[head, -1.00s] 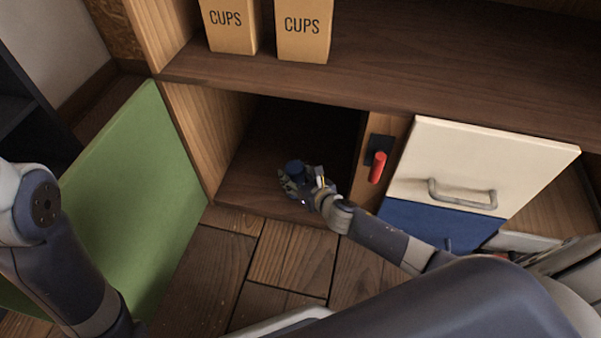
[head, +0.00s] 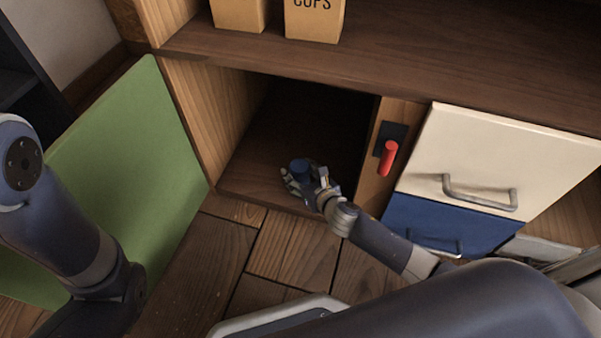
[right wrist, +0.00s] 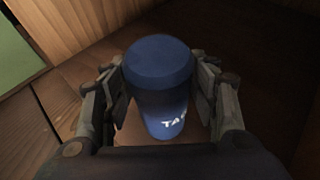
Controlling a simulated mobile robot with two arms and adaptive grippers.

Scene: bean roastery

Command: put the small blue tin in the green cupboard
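The small blue tin (head: 300,167) is at the open front of the green cupboard, whose bare floor (head: 255,165) shows around it. The cupboard's green door (head: 130,175) stands swung open to the left. My right gripper (head: 303,177) is around the tin. In the right wrist view the tin (right wrist: 158,85) is upright between both fingers of the right gripper (right wrist: 160,90), which touch its sides; part of its white lettering shows. Whether the tin's base touches the cupboard floor is hidden. My left arm shows at the left edge, but its gripper is out of view.
Boxes marked CUPS (head: 314,18) stand on the shelf above. A red handle (head: 388,158) sticks out just right of the opening. A cream drawer (head: 500,150) and a blue drawer (head: 450,222) are further right. The cupboard's inside behind the tin looks empty and dark.

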